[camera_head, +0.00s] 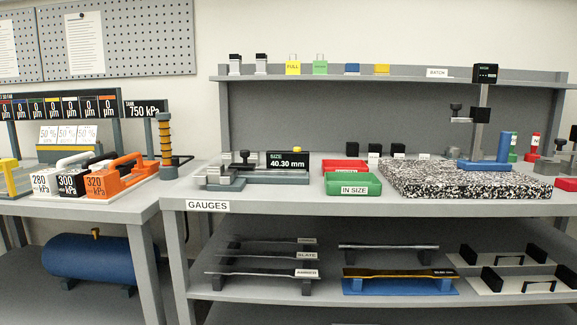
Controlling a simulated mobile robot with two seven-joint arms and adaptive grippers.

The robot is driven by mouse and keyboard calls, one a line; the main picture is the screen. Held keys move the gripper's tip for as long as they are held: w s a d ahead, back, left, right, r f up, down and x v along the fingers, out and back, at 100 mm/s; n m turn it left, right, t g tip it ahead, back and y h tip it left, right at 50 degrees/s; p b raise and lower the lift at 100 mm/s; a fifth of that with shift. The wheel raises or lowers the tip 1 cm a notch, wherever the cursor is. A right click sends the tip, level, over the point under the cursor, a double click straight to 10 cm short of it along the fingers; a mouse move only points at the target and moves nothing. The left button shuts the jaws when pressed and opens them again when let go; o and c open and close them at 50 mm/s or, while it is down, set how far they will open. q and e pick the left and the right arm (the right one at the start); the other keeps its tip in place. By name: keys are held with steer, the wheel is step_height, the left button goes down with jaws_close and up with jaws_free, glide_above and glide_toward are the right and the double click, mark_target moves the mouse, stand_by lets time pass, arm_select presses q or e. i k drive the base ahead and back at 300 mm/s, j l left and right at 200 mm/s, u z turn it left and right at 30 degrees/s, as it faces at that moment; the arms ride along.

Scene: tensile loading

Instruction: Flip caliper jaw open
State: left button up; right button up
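A grey caliper-like gauge (222,180) sits on the left part of the gauges bench. It has a small black knob (244,155) on top and a black display (288,163) reading "SIZE 40.30 mm". A pale block stands at its left end. The picture is too small to tell whether its jaw is open or shut. Neither of my grippers is in view.
The gauges bench (330,208) also holds a green "IN SIZE" tray (353,185), a red tray (345,166) and a speckled slab (462,180) with a stand. Orange and black handled blocks sit on the left bench. The gauge's front edge is clear.

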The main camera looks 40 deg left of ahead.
mark_target(229, 176)
steer(key=u, duration=1.4)
steer(key=j+z, duration=0.1)
steer(key=j, duration=0.25)
